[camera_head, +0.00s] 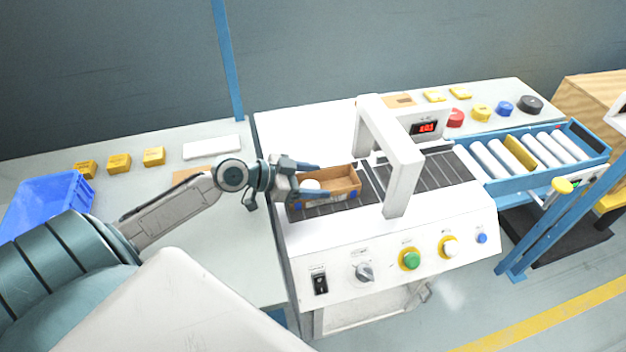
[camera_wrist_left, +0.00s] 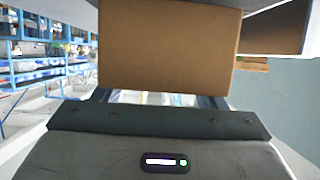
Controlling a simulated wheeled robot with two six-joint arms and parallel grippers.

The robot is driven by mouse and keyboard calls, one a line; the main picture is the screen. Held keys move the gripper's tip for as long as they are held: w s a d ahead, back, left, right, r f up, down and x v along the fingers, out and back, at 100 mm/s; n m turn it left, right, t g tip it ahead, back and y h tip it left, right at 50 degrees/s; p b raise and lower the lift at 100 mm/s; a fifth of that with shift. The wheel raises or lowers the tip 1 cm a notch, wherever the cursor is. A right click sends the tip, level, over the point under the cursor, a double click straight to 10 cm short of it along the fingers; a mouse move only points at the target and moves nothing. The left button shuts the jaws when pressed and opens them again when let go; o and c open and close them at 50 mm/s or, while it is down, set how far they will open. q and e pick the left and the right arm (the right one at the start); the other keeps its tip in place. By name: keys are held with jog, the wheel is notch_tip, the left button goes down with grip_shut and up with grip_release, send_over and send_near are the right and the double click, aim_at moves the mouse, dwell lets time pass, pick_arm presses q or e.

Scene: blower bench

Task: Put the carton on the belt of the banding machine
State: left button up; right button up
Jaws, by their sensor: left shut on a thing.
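The brown open-topped carton (camera_head: 343,181) is at the left end of the dark roller belt (camera_head: 432,172) of the white banding machine (camera_head: 388,240). My left gripper (camera_head: 308,181) is shut on the carton's left end. A white round item and bits of blue show at the carton's near left part, partly hidden by the fingers. In the left wrist view the carton (camera_wrist_left: 168,50) fills the upper middle, close in front of the gripper. I cannot tell whether the carton's bottom touches the belt. My right gripper is not in view.
The machine's white arch (camera_head: 396,150) spans the belt just right of the carton. A blue roller conveyor (camera_head: 535,160) adjoins on the right. A blue crate (camera_head: 45,205) and several small yellow boxes (camera_head: 119,163) are on the left table. Knobs and buttons line the machine's front.

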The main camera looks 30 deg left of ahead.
pick_arm(q)
jog(key=shift+f, duration=0.3)
